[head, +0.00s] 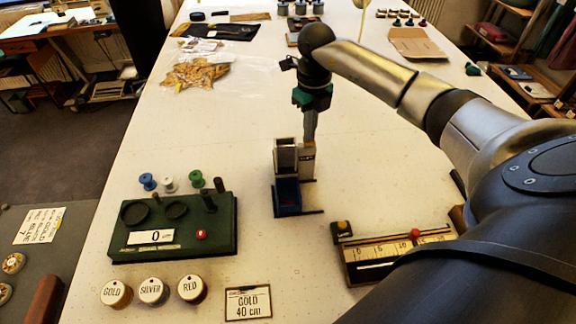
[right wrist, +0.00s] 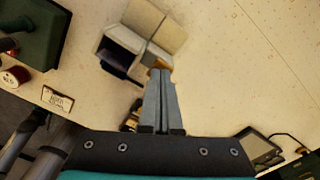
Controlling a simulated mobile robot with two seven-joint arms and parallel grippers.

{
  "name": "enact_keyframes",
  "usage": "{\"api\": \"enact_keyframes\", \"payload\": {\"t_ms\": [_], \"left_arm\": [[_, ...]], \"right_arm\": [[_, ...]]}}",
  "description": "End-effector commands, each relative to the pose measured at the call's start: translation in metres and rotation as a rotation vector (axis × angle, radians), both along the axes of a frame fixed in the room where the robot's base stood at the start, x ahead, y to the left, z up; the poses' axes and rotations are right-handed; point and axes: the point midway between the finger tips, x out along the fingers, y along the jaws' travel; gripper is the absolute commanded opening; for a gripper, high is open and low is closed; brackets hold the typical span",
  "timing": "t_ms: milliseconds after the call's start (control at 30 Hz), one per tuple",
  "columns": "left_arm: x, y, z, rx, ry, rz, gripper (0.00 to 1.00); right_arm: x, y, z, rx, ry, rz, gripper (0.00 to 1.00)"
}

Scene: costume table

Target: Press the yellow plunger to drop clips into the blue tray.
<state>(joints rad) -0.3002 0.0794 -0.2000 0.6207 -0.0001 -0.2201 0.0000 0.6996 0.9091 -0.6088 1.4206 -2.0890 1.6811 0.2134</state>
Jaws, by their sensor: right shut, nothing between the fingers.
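The clip dispenser (head: 286,155) stands upright mid-table, with the blue tray (head: 288,196) at its front foot. It also shows in the right wrist view (right wrist: 122,48). My right gripper (head: 309,140) points down over the dispenser's right side, fingers together and empty. In the right wrist view the shut fingertips (right wrist: 160,72) are at a small orange-yellow part (right wrist: 156,61), probably the plunger, mostly hidden by them. I cannot tell whether they touch it. Clips inside the tray cannot be made out. My left gripper is not in view.
A green board (head: 180,244) with spools stands to the left, with round labelled lids (head: 152,290) and a "GOLD 40 cm" card (head: 248,302) in front. A ruler board (head: 395,252) lies to the right.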

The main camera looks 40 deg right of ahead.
Motion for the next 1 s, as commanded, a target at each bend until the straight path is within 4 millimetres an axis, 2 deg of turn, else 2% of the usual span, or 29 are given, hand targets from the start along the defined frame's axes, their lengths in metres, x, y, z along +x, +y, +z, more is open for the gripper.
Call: {"api": "enact_keyframes", "payload": {"t_ms": [333,1000], "left_arm": [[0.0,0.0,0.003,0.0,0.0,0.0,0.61],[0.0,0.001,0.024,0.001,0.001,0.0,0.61]], "right_arm": [[-0.001,0.0,0.002,0.0,0.003,0.001,0.0],[0.0,0.0,0.03,0.0,0.0,0.0,0.0]]}}
